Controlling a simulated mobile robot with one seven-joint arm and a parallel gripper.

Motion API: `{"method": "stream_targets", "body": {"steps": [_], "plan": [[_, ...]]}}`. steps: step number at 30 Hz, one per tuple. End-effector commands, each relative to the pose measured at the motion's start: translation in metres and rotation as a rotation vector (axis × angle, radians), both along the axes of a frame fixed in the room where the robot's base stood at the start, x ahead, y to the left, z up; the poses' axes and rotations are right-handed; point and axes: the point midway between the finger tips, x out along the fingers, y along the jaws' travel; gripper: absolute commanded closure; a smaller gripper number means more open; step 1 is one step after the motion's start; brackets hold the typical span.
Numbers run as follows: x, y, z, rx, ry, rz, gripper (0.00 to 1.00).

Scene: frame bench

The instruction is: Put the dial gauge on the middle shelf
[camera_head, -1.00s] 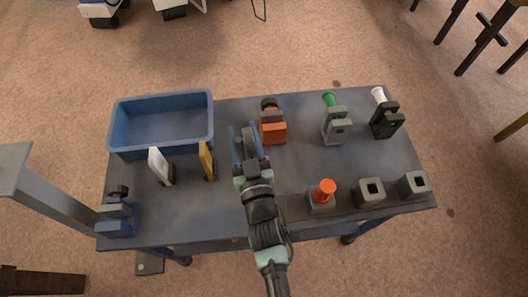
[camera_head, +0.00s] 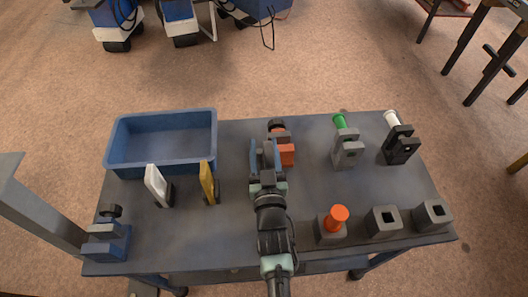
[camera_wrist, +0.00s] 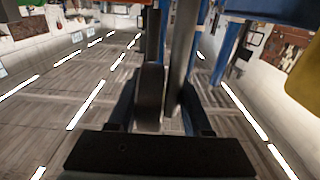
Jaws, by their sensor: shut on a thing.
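My gripper (camera_head: 265,156) is over the middle of the bench, its two blue fingers pointing away from me. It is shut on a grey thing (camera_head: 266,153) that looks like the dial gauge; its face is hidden. In the wrist view a dark upright part (camera_wrist: 150,95) and a grey bar (camera_wrist: 183,55) show between the fingers. The held thing appears raised above the bench top and overlaps the orange clamp (camera_head: 287,154) in the picture. I cannot make out a middle shelf in either view.
The bench (camera_head: 225,235) carries a blue bin (camera_head: 160,168), white (camera_head: 156,185) and yellow (camera_head: 207,182) upright pieces, and a blue clamp (camera_head: 108,240).

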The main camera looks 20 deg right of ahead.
Motion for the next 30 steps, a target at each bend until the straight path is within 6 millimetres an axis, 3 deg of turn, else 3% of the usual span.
{"method": "stream_targets", "body": {"steps": [16, 17, 21, 30], "plan": [[0.001, 0.000, -0.011, -0.005, -0.013, 0.000, 1.00], [0.000, 0.000, -0.014, -0.002, -0.003, 0.000, 0.47], [0.000, 0.000, -0.014, -0.002, -0.003, 0.000, 0.22], [0.000, 0.000, -0.013, -0.002, -0.003, 0.000, 0.20]]}}
